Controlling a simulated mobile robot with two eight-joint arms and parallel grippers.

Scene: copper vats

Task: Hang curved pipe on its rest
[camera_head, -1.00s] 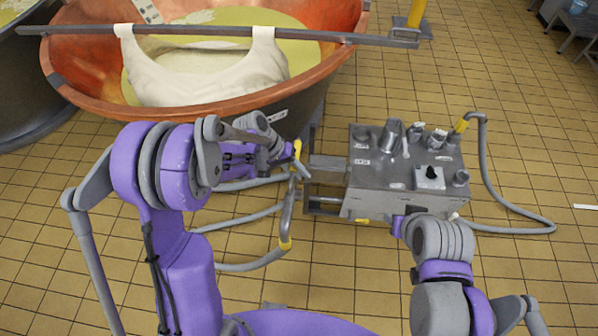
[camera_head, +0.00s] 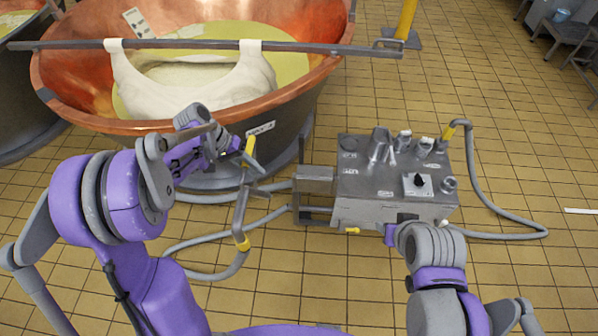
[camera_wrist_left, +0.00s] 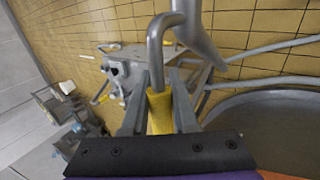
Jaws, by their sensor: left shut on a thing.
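The curved pipe (camera_head: 241,208) is grey with a yellow section at its top and a yellow collar low down, where a grey hose joins it. My left gripper (camera_head: 250,160) is shut on its upper yellow section and holds it above the floor, left of the metal box. In the left wrist view the yellow section (camera_wrist_left: 159,112) sits between the two fingers, and the grey pipe bends beyond it. I cannot clearly tell which part is the pipe's rest. My right arm is at the lower right; its gripper fingers do not show.
The metal box (camera_head: 393,185) with knobs and fittings stands right of the pipe, with a bracket (camera_head: 315,180) on its left side. The copper vat (camera_head: 300,95) with a cloth on a bar (camera_head: 330,48) is behind. Hoses lie on the tiled floor; floor at the right is mostly clear.

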